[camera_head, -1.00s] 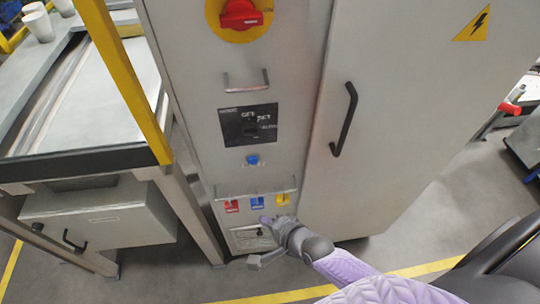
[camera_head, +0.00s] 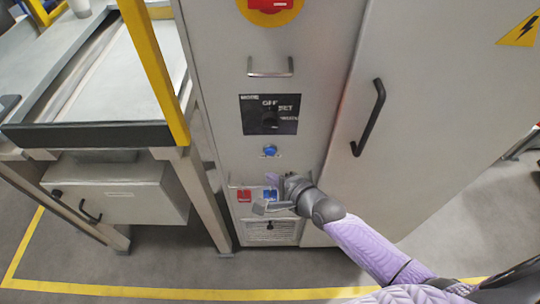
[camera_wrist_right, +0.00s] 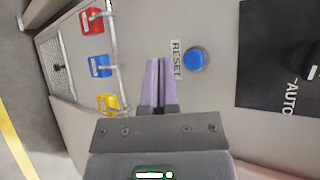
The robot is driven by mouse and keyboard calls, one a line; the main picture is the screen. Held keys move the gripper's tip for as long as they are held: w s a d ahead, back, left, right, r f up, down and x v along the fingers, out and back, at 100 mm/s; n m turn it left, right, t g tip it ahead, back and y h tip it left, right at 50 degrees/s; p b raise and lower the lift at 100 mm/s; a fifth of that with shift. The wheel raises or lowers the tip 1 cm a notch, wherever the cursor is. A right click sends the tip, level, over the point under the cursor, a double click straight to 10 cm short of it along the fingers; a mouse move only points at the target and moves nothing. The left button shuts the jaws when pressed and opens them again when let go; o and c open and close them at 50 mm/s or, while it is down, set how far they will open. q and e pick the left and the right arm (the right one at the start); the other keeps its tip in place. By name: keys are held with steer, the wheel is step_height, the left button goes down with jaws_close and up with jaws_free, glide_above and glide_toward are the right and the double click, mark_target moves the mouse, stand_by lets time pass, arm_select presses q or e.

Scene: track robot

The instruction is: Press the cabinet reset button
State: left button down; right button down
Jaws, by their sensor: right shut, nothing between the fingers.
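The blue reset button (camera_head: 270,151) sits on the grey cabinet front (camera_head: 225,80), below a black selector panel. In the right wrist view the button (camera_wrist_right: 195,59) is round, beside a RESET label (camera_wrist_right: 176,60). My right gripper (camera_head: 272,180) is just below the button in the head view. In the wrist view its lilac fingers (camera_wrist_right: 157,66) are together and empty. The fingertips lie to the left of the label and button there; I cannot tell whether they touch the panel. My left gripper does not show.
Red (camera_wrist_right: 92,20), blue (camera_wrist_right: 97,66) and yellow (camera_wrist_right: 107,103) tags hang by a rail under the button. A black door handle (camera_head: 369,117) and a metal pull handle (camera_head: 270,67) stick out from the cabinet. A yellow post (camera_head: 153,70) stands at left.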

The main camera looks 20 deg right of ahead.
mark_target(270, 152)
steer(key=shift+w+d+b, duration=0.3)
steer(key=shift+w+b, duration=0.2)
steer(key=shift+w, duration=0.5)
steer(key=shift+w+d+b, duration=0.25)
steer(key=shift+w+b, duration=0.2)
steer(key=shift+w, duration=0.55)
stand_by(0.4)
steer(key=shift+w+d, duration=0.15)
steer(key=shift+w, duration=0.25)
